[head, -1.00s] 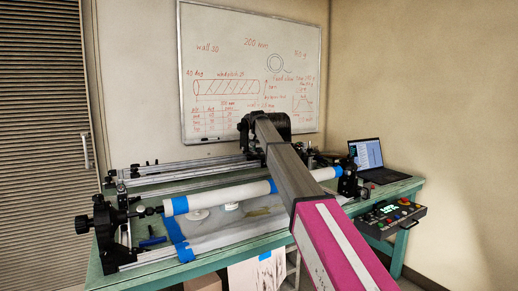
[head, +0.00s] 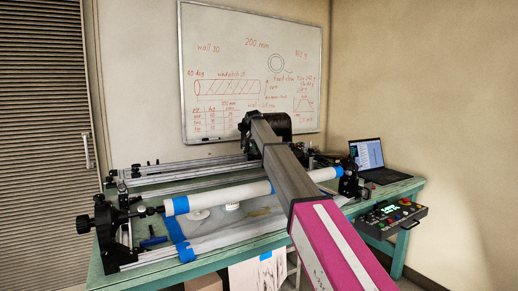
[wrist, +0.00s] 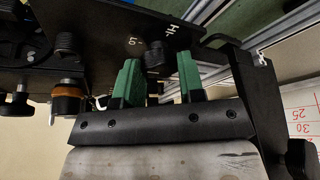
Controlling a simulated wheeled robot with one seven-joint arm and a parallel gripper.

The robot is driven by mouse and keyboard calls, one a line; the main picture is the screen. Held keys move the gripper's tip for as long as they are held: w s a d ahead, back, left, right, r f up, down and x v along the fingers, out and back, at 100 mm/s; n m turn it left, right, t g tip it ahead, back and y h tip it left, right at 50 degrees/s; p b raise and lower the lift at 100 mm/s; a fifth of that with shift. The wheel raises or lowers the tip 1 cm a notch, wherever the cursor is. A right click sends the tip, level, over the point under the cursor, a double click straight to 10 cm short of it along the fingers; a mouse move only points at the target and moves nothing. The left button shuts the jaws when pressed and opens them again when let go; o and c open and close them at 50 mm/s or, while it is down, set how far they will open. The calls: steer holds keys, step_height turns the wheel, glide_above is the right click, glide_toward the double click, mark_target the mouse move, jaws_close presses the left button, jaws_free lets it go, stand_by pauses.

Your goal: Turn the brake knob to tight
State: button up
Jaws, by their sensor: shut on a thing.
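A small black ridged knob (wrist: 155,57) shows in the wrist view on a dark plate with white marks, some of which look like "HI" and upside down. I take it for the brake knob. My gripper (wrist: 158,76) has its two green fingers on either side of this knob and is shut on it. The exact contact at the fingertips is hard to see. In the head view my own arm hides the gripper and the knob, and the knob's setting cannot be read.
The green bench (head: 405,187) carries the winder, with a white mandrel (head: 220,197) taped blue near its ends. A laptop (head: 371,159) and a control box (head: 392,218) are at the right. In the wrist view, an orange-banded black part (wrist: 68,100) stands left of my fingers.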

steer(key=o, duration=0.9)
steer(key=shift+o, duration=0.2)
steer(key=v, duration=1)
steer(key=shift+s+r, duration=0.15)
steer(key=shift+r, duration=0.25)
